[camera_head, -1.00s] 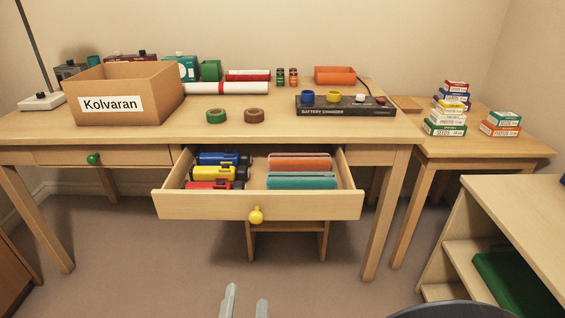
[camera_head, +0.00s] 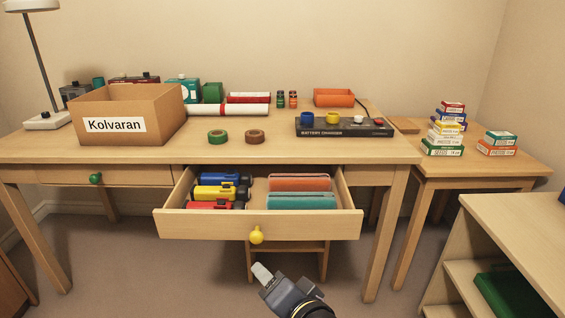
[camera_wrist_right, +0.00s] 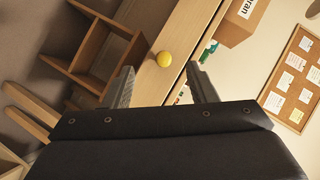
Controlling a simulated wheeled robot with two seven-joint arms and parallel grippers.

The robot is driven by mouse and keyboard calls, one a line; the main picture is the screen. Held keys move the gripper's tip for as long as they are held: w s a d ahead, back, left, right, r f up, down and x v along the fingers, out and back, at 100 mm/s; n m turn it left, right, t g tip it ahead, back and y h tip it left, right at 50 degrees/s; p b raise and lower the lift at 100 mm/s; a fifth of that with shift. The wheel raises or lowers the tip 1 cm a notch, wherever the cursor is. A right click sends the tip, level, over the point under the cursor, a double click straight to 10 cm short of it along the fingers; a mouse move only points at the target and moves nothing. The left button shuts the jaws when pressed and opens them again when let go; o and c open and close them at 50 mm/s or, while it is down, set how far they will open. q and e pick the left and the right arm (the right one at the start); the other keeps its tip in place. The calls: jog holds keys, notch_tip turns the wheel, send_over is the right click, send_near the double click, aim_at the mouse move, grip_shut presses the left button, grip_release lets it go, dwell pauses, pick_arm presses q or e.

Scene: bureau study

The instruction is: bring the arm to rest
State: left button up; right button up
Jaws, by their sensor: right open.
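My right gripper (camera_head: 263,273) is at the bottom middle of the head view, in front of and below the open drawer. In the right wrist view its two fingers (camera_wrist_right: 160,88) stand apart with nothing held between them. The open drawer (camera_head: 200,224) has a yellow knob (camera_head: 256,235), which also shows beyond the fingers in the wrist view (camera_wrist_right: 165,59). The gripper is apart from the knob. My left gripper is not in view.
The drawer holds flashlights (camera_head: 222,192) and orange and teal cases (camera_head: 300,202). The desk (camera_head: 330,150) bears a Kolvaran box (camera_head: 160,130), tape rolls and a battery charger (camera_head: 345,128). A low shelf (camera_head: 515,225) stands at right. Floor before the drawer is clear.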

jog(key=s+d+f+n+g+h, duration=0.25)
jog(key=s+d, duration=0.45)
jog(key=d, duration=0.4)
jog(key=s+d+f+n+g+h, duration=0.1)
jog(key=s+d+f+n+g, duration=0.2)
jog(key=s+d, duration=0.6)
notch_tip(320, 180, up, 35)
jog(key=w+d+g+p, duration=0.1)
jog(key=d+p, duration=0.1)
jog(key=p, duration=3.3)
jog(key=shift+d+f+m, duration=0.15)
jog(key=shift+f+m, duration=0.05)
jog(key=shift+m, duration=0.15)
